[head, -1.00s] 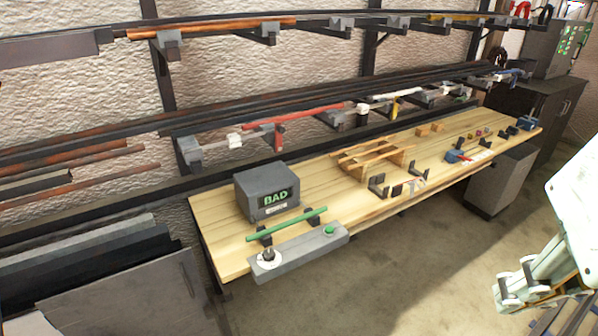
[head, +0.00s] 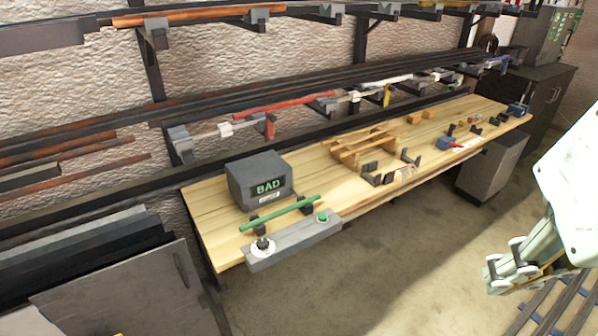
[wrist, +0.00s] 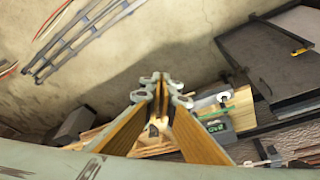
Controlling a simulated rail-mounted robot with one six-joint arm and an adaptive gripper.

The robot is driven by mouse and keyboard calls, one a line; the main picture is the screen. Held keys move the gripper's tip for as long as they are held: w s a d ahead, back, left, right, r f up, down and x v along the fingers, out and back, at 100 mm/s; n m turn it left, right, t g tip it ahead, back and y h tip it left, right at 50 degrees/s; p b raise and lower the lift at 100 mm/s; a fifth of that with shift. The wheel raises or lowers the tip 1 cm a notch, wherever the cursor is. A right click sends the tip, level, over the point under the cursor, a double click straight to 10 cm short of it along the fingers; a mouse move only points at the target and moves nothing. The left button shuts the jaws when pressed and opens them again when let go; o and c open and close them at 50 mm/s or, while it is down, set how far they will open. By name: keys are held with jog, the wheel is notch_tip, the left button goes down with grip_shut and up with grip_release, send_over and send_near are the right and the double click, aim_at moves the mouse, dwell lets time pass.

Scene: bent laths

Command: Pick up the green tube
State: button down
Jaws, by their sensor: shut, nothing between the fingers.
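The green tube (head: 280,213) lies level across two dark supports on the wooden bench, in front of a grey box (head: 258,180) reading BAD. My gripper (head: 492,275) shows at the right edge of the head view, well to the right of the tube and apart from it, over the floor. In the wrist view my gripper (wrist: 160,82) has its fingers converged and holds nothing.
A grey panel (head: 300,240) with a white dial and green button sits at the bench's front edge. Wooden racks (head: 358,145) and small dark holders stand farther right on the bench (head: 222,235). Wall rails (head: 240,105) hold rods above. The floor (head: 400,260) between bench and gripper is clear.

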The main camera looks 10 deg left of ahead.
jog(key=c, duration=2.6)
grip_release()
jog(key=shift+o, duration=0.2)
